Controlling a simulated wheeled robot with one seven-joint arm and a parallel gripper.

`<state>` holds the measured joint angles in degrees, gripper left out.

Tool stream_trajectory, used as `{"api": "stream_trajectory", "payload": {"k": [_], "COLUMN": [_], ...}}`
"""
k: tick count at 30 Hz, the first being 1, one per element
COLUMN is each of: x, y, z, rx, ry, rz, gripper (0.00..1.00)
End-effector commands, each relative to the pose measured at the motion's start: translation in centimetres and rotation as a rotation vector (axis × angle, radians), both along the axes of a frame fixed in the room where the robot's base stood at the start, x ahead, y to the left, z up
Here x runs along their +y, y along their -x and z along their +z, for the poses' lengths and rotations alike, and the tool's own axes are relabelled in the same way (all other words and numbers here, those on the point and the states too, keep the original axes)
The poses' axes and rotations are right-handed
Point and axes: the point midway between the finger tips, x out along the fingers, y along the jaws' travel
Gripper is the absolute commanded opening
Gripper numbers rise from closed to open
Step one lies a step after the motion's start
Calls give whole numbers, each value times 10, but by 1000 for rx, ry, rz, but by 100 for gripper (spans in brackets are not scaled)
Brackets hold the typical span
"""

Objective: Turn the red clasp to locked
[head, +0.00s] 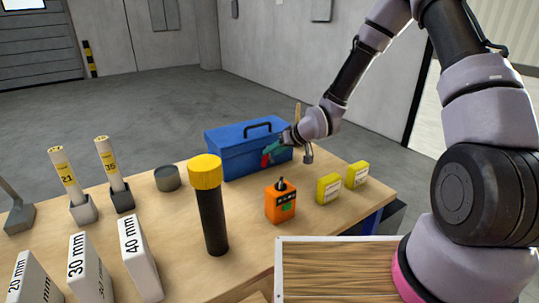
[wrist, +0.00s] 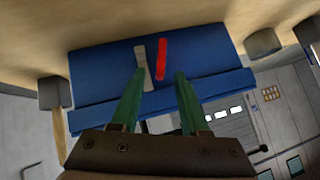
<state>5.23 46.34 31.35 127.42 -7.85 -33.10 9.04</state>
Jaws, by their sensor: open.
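The blue toolbox (head: 228,150) stands near the back edge of the workbench, its lid shut and its dark handle up. The red clasp (wrist: 161,59) shows on its blue face in the wrist view, as a narrow upright bar beside a grey strip (wrist: 142,68). In the head view the clasp (head: 265,160) is partly hidden by a green finger. My gripper (head: 272,149) is at the toolbox's front. In the wrist view its green fingers (wrist: 158,76) are open, with the clasp ahead between their tips. I cannot tell whether either finger touches the clasp.
An orange device (head: 280,204) and two yellow boxes (head: 328,188) stand in front of the toolbox. A black cylinder with a yellow cap (head: 211,212) stands left of them. A hammer (head: 307,153) is close beside my wrist. A grey round tin (head: 167,178) is left of the toolbox.

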Motion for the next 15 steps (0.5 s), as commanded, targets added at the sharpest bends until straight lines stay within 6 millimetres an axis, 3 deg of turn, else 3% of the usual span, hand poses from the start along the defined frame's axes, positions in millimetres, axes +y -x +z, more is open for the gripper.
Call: {"api": "stream_trajectory", "payload": {"k": [6,15], "x": [16,18], "y": [-12,-15], "z": [-18,-21], "rx": [0,0], "ry": [1,2], "rz": [2,0], "gripper": [45,45]}}
